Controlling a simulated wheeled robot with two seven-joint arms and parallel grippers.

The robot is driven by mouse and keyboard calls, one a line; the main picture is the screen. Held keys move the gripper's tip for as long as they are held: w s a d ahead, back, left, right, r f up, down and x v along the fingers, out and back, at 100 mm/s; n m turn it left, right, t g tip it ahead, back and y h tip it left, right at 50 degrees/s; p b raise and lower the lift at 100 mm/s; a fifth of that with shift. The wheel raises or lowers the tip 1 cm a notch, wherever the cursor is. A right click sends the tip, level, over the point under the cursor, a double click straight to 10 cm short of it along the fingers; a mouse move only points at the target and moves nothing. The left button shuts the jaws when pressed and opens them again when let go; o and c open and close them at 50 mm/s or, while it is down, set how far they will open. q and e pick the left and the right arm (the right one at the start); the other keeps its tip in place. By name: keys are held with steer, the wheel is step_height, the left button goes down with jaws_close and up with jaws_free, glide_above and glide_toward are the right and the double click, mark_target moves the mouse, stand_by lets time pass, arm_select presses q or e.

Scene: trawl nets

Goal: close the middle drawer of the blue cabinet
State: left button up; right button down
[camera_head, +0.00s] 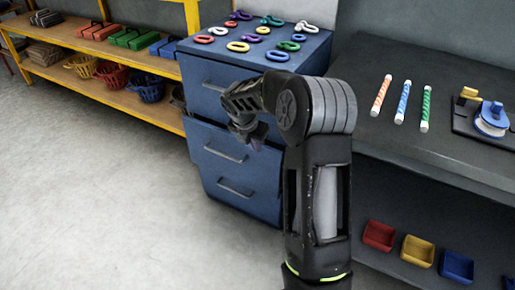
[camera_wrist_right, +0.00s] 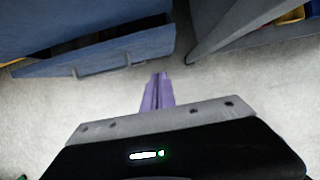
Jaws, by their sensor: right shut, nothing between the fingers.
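The blue cabinet (camera_head: 272,190) stands left of the dark bench, with several drawers with grey bar handles. The middle drawer (camera_head: 212,140) appears to stick out a little from the cabinet; my right arm hides its right part. My right gripper (camera_head: 256,142) is shut and empty, in front of the middle drawer's right side. In the right wrist view, the purple fingers (camera_wrist_right: 158,90) are together over bare floor. A blue drawer front (camera_wrist_right: 125,52) with a handle lies beyond them at upper left, a dark gap behind its top edge. My left gripper is out of view.
Several coloured shackles and rings (camera_head: 238,46) lie on the cabinet top. The dark bench (camera_head: 450,125) at right holds three striped rods (camera_head: 403,102). A yellow shelf (camera_head: 110,72) with baskets stands at left. The floor (camera_head: 100,190) in front is clear.

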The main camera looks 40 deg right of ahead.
steer(key=s+a+f+n+g+h+p, duration=0.15)
steer(key=a+f+n+h, duration=0.3)
steer(key=a+f, duration=0.65)
steer(key=d+r+m+t+h, duration=0.2)
steer(key=m+t+h, duration=0.1)
steer(key=d+r+m+t+h, duration=0.1)
steer(key=d+h, duration=0.1)
steer(key=shift+w+r+m+t, duration=0.25)
steer(key=shift+w, duration=0.15)
steer(key=shift+d, duration=0.1)
